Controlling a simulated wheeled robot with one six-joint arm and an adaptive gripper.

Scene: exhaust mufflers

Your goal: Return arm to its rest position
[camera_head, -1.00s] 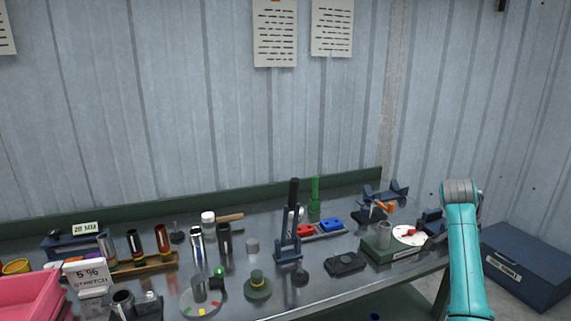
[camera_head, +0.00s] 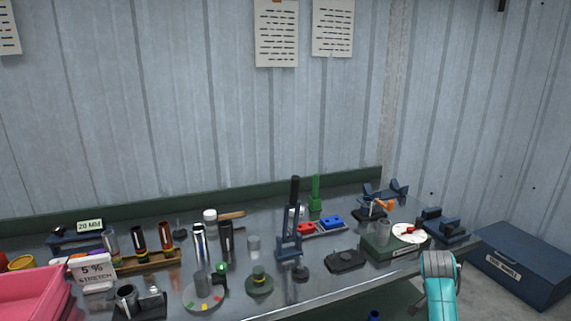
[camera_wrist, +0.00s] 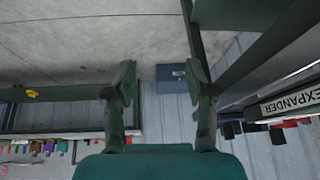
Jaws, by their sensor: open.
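My gripper (camera_wrist: 163,85) shows in the wrist view with its two dark green fingers well apart and nothing between them. In the head view only my teal arm with its grey joint shows, at the lower right in front of the bench's right end; the gripper itself is out of that view. The metal workbench (camera_head: 330,290) runs across the head view, with my arm apart from the things on it. In the wrist view the picture is turned, with concrete floor and a dark green frame around the fingers.
A blue chest (camera_head: 520,262) stands on the floor at right. Tubes, a lever press (camera_head: 291,235) and a pink bin (camera_head: 35,292) crowd the bench.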

